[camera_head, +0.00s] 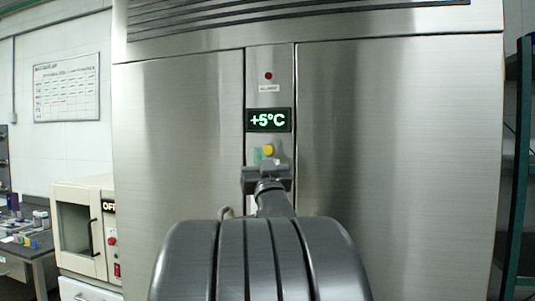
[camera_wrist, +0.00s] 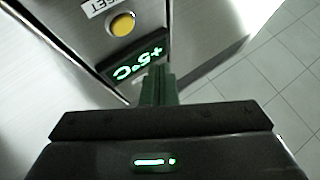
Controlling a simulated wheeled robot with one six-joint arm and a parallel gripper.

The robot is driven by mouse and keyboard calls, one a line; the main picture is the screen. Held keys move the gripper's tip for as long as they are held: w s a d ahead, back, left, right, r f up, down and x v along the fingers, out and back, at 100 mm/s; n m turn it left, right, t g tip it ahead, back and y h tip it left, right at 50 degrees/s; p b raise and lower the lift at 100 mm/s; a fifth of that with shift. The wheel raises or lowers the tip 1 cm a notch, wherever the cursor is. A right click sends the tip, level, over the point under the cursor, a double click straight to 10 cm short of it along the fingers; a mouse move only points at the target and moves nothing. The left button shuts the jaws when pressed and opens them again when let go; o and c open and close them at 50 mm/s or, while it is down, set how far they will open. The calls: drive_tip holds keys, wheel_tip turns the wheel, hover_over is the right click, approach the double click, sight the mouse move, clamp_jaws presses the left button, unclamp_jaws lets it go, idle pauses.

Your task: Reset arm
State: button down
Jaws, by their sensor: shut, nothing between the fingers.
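My arm reaches up in front of a tall steel cabinet (camera_head: 400,150). My gripper (camera_wrist: 158,75) is shut and empty in the wrist view, its fingers pointing at the cabinet's middle panel. In the head view, my gripper (camera_head: 266,172) is at the middle panel, just below the yellow button (camera_head: 268,150). The button also shows in the wrist view (camera_wrist: 122,24). The green display (camera_head: 268,120) reads +5°C. It also shows in the wrist view (camera_wrist: 137,62), close to the fingertips. I cannot tell whether the fingers touch the panel.
A red light (camera_head: 268,76) is above the display. A beige oven-like box (camera_head: 85,235) with an OFF display stands at the left, beside a bench (camera_head: 25,250) with small items. A green shelf frame (camera_head: 517,170) is at the right edge. Tiled floor (camera_wrist: 290,75) shows clear in the wrist view.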

drive_tip(key=shift+w+r, duration=0.1)
idle(0.4)
drive_tip(key=p, duration=0.2)
drive_tip(key=w+p, duration=0.1)
drive_tip(key=p, duration=0.1)
drive_tip(key=shift+w+d+r, duration=0.2)
drive_tip(key=shift+w+d, duration=0.1)
drive_tip(key=p, duration=0.2)
drive_tip(key=shift+w+d+p, duration=0.1)
drive_tip(key=shift+w+p, duration=0.1)
drive_tip(key=shift+p, duration=0.1)
drive_tip(key=s+a+b, duration=0.2)
drive_tip(key=s+b, duration=0.1)
drive_tip(key=s, duration=0.3)
drive_tip(key=shift+f, duration=0.3)
drive_tip(key=shift+w, duration=0.1)
